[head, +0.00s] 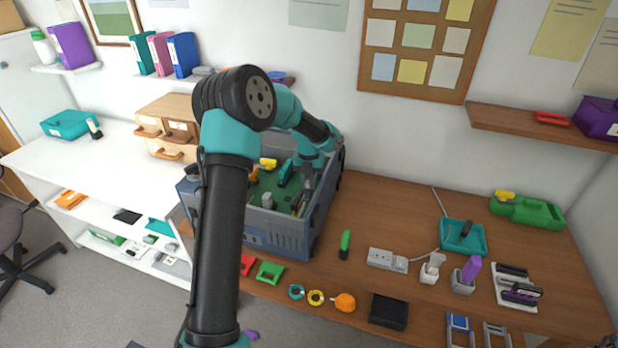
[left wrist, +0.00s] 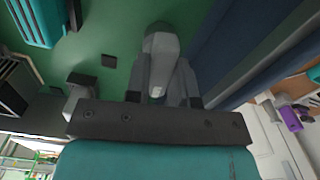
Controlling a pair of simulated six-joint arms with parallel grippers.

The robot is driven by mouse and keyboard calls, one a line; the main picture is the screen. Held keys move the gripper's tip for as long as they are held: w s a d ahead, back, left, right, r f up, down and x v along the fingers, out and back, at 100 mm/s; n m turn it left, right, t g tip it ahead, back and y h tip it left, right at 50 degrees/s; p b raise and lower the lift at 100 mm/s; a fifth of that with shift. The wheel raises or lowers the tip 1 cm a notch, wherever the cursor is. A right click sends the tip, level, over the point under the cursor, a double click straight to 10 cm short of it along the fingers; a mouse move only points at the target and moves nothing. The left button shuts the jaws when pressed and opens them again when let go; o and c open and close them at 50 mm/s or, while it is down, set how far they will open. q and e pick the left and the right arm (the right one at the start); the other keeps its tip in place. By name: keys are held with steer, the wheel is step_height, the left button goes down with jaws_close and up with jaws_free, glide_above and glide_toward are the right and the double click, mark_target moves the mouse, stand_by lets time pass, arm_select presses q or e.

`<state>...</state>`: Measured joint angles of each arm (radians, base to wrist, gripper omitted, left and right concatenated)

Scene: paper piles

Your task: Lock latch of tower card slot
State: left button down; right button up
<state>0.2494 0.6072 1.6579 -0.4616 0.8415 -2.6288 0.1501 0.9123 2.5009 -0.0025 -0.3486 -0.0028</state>
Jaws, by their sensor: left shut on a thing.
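The tower (head: 285,232) is an open blue-grey case on the wooden desk, with a green board (head: 262,187) inside. A teal block (head: 285,173) stands on the board; a teal ribbed block (left wrist: 40,22) also shows in the left wrist view. My left gripper (head: 306,186) reaches down inside the case near its right wall. In the left wrist view, my left gripper (left wrist: 163,88) is shut on a grey latch-like part (left wrist: 160,45) over the green board. Whether this part is locked cannot be told. My arm hides part of the case.
The case walls stand close around the gripper; a dark blue wall (left wrist: 235,45) is beside it. A power strip (head: 386,259), a teal tray (head: 463,237) and a black tray (head: 388,311) lie to the right. Wooden drawers (head: 167,128) stand left of the arm.

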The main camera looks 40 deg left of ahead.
mark_target(309, 177)
arm_select(q)
steer(key=shift+m, duration=0.7)
steer(key=c, duration=1)
jaws_free()
step_height(309, 177, up, 17)
steer(key=shift+r, duration=0.2)
